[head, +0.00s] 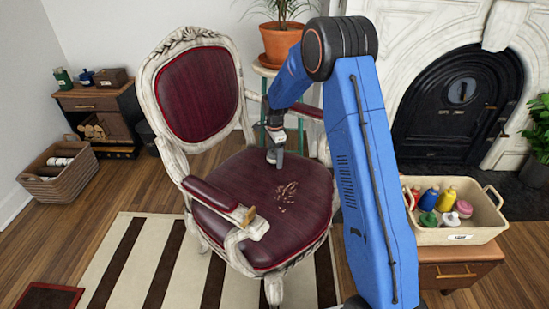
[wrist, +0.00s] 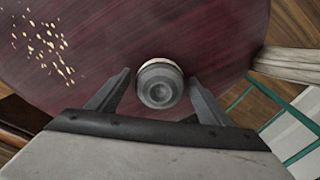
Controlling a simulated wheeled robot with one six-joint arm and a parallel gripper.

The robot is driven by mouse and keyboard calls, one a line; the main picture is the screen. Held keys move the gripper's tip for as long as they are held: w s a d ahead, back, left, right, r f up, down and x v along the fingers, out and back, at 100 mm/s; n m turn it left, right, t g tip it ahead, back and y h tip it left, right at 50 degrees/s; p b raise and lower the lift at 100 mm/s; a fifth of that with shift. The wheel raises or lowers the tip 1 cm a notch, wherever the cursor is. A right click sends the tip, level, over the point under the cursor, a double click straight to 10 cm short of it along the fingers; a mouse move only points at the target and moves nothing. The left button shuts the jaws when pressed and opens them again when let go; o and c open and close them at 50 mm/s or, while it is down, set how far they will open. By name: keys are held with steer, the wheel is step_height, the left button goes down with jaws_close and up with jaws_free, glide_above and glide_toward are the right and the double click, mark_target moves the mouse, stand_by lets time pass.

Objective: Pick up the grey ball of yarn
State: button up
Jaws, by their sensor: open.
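In the wrist view a small round grey thing with a pale band (wrist: 160,84) sits on the dark red chair seat (wrist: 190,40). It shows a ringed grey end, and I cannot make out yarn strands on it. My gripper (wrist: 160,87) is open, with one finger on each side of it; I cannot tell whether they touch it. In the head view my gripper (head: 275,158) reaches down at the rear part of the seat (head: 240,190), and the grey thing cannot be told apart from the fingers there.
Pale crumbs (head: 286,195) lie on the seat. The carved chair back (head: 200,95) and armrests stand close around my arm. A cream bin (head: 460,236) of coloured bottles is at right, a woven basket (head: 62,182) at left. A potted plant (head: 281,42) stands behind.

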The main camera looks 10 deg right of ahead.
steer(key=c, duration=1.1)
steer(key=shift+r, duration=0.1)
steer(key=shift+c, duration=0.2)
